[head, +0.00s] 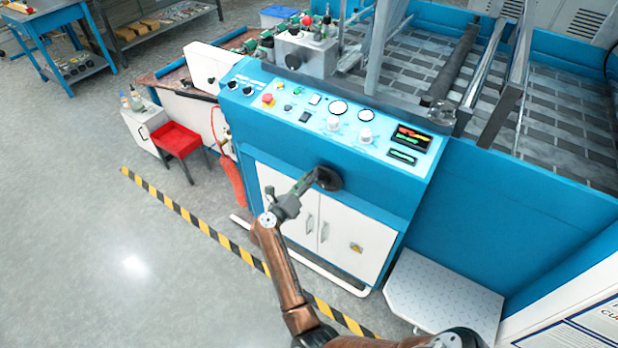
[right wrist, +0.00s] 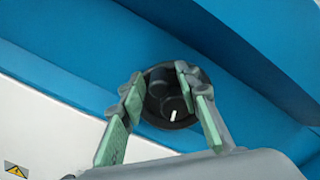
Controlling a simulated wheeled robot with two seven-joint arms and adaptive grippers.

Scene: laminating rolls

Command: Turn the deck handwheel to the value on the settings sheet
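The black deck handwheel (head: 331,179) sits on the blue front of the machine, below the control panel. In the right wrist view the handwheel (right wrist: 168,97) shows a round rim, a dark hub and a short white mark low on its face. My right gripper (head: 314,179) is at the handwheel. Its two green-padded fingers (right wrist: 160,88) are apart, one towards each side of the wheel, with the right one overlapping its face. I cannot tell whether they touch it. My left gripper is out of view. A white printed board (head: 590,328) is cut off at bottom right; its text is unreadable.
The control panel (head: 325,117) carries knobs, gauges, a red button and small lit displays. White cabinet doors (head: 325,225) lie below the handwheel. A pale step plate (head: 443,290) stands to the right. A red bin (head: 180,139) and striped floor tape (head: 200,226) are at left.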

